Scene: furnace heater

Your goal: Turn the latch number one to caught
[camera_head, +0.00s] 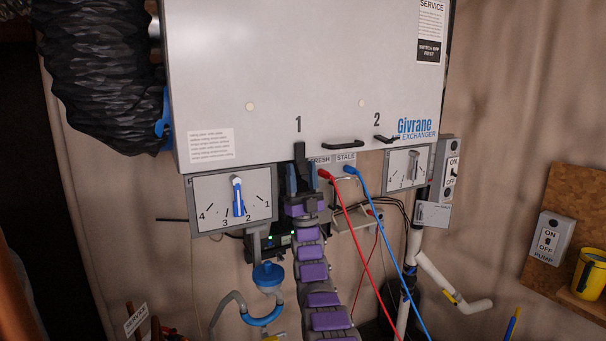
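Latch number one (299,151) is a small black piece at the lower edge of the grey Givrane air exchanger box (300,70), right below the printed "1". It looks upright. My gripper (303,177) is right at it, reaching up from below, with one bluish finger on each side of a dark upright part. The gripper hides the lower part of the latch. I cannot tell whether the fingers press on it. Latch number two (385,139), under the "2", is black and lies nearly sideways.
A black handle (343,144) sits between the latches. Dial panels hang at left (233,200) and right (408,169). A red hose (345,215) and a blue hose (380,225) run down close to my arm's right. A black duct (98,75) is at upper left.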

